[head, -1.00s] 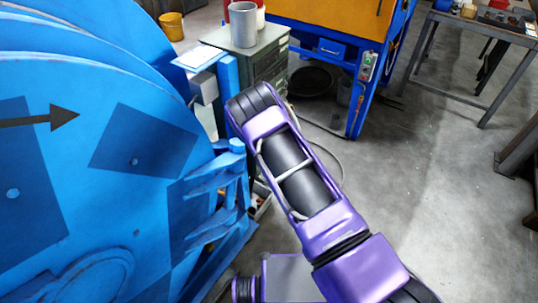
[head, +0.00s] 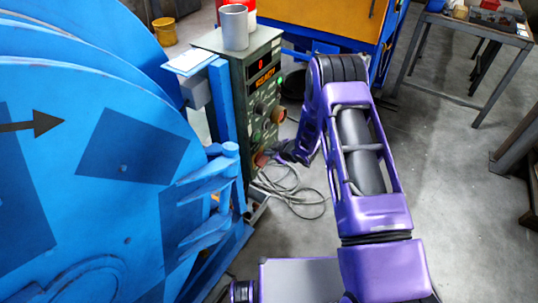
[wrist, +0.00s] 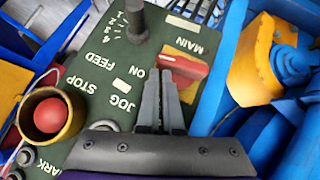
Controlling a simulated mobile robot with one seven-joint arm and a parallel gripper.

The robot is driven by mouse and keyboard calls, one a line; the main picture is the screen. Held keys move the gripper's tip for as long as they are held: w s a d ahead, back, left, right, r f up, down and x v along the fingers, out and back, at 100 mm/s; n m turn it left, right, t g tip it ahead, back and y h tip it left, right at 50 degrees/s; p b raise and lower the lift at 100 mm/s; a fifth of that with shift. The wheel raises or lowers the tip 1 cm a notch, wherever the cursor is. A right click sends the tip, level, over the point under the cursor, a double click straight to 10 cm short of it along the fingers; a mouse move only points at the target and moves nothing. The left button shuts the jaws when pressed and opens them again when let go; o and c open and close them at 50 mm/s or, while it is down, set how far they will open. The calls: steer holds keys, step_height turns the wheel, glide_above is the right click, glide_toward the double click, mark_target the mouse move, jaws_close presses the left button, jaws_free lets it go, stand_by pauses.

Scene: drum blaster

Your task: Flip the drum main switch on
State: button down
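The drum control cabinet (head: 238,72) is green, with a lit red display and several knobs. In the wrist view its panel (wrist: 105,100) shows upside down, with the labels MAIN, ON, JOG, STOP and FEED. The main switch (wrist: 185,66) is a red rotary handle on a yellow plate beside MAIN and ON. My gripper (wrist: 161,74) has its two fingers close together, and it looks shut. Its tips overlap the left end of the red handle in the picture. I cannot tell whether they touch it. In the head view my gripper (head: 278,153) is low by the cabinet's front.
A red button in a brass collar (wrist: 48,115) lies left of my fingers. The big blue drum (head: 80,190) fills the left of the head view. Loose cables (head: 295,190) lie on the floor below the cabinet. A grey can (head: 235,27) stands on top.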

steer(key=shift+w+d+f, duration=0.1)
steer(key=shift+w+d, duration=0.05)
steer(key=shift+w, duration=0.05)
stand_by(0.3)
stand_by(0.4)
